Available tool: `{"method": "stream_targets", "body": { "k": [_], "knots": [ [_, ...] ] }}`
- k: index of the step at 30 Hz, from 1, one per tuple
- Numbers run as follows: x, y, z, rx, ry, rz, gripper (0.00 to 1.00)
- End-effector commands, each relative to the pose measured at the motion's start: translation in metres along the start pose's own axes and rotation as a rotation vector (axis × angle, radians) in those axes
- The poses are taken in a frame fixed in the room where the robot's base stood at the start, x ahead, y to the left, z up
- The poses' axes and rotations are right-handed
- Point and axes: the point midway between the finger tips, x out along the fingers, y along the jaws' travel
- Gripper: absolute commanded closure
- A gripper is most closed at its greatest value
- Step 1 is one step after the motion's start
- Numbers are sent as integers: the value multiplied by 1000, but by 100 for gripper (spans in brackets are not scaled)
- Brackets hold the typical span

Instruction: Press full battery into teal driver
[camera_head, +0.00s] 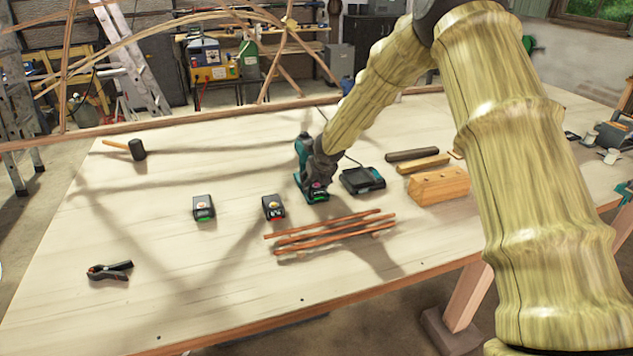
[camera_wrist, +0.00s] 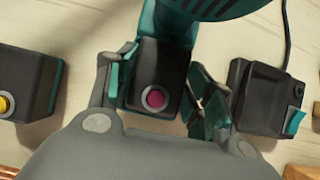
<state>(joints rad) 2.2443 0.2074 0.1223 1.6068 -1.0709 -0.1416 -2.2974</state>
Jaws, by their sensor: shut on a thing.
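The teal driver (camera_head: 302,147) stands on the bench; its teal body also shows at the top of the wrist view (camera_wrist: 207,8). My gripper (camera_head: 315,185) is at the driver's foot. In the wrist view, the gripper's fingers (camera_wrist: 160,95) are shut on the sides of a dark battery with a magenta button (camera_wrist: 155,98). That battery shows a green light in the head view (camera_head: 318,198). It lies against the driver's foot; I cannot tell how deep it sits. A battery with a red light (camera_head: 273,208) and another with a green light (camera_head: 204,209) stand to the left.
A black charger (camera_head: 362,181) stands close right of my gripper, with a cable. Reddish laths (camera_head: 330,233) lie in front. A wooden block (camera_head: 440,186) and bars (camera_head: 420,163) are farther right. A mallet (camera_head: 137,150) and clamp (camera_head: 109,271) lie left. The left bench is mostly free.

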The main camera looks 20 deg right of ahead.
Motion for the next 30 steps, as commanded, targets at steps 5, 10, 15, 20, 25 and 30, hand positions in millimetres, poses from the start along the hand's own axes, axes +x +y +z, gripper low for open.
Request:
{"method": "stream_targets", "body": {
  "k": [5,10,15,20,25,30],
  "knots": [
    [2,0,-1,0,-1,0,84],
    [3,0,-1,0,-1,0,84],
    [3,0,-2,0,-1,0,29],
    [3,0,-2,0,0,0,23],
    [3,0,-2,0,1,0,23],
    [0,0,0,0,0,0,23]
  ]
}}
